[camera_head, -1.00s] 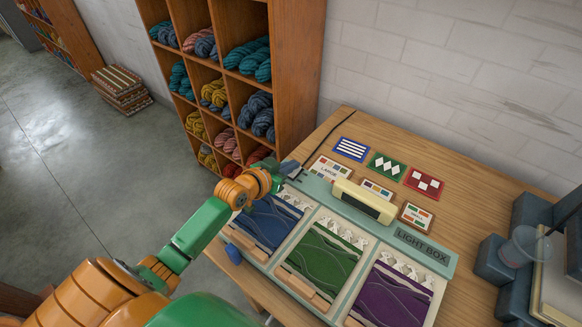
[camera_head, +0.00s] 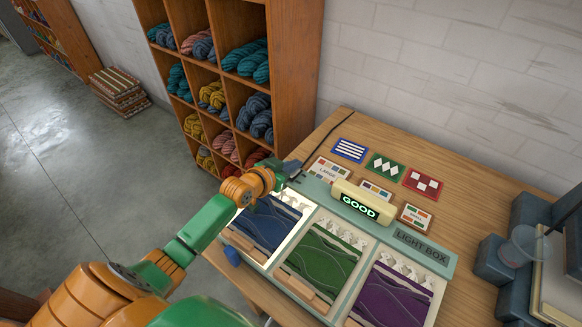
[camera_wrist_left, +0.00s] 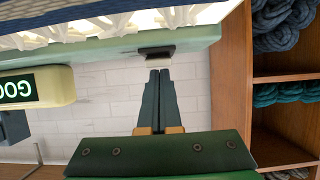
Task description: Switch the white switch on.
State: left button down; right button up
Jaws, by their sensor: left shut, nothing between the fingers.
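The light box (camera_head: 425,247) lies on the wooden table with blue, green and purple knitted panels. Its display (camera_head: 360,204) reads GOOD, and the panel with the blue piece (camera_head: 262,224) is lit along its edges. My left gripper (camera_head: 286,172) is at the box's back left corner, shut and empty. In the left wrist view its fingertips (camera_wrist_left: 160,72) are at a small white switch (camera_wrist_left: 154,65) on a dark base (camera_wrist_left: 157,52); whether they touch cannot be told. In the head view my gripper hides the switch. My right gripper is not in view.
Several small pattern cards (camera_head: 386,166) lie behind the box. A wooden shelf of wool skeins (camera_head: 247,60) stands at the back left. A dark blue blocky device (camera_head: 497,262) stands at the right. A blue knob (camera_head: 233,256) is at the box's front left.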

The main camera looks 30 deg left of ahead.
pick_arm(q)
jog(key=shift+w+r, duration=0.15)
jog(key=shift+w, duration=0.2)
notch_tip(320, 180, up, 5)
jog(key=p, duration=0.5)
jog(key=shift+w+d+r+p, duration=0.1)
jog(key=shift+r+p, duration=0.1)
jog(key=shift+p, duration=0.1)
jog(key=r+v, duration=0.1)
jog(key=v, duration=0.8)
jog(key=shift+w+r, duration=0.35)
jog(key=shift+w, duration=0.05)
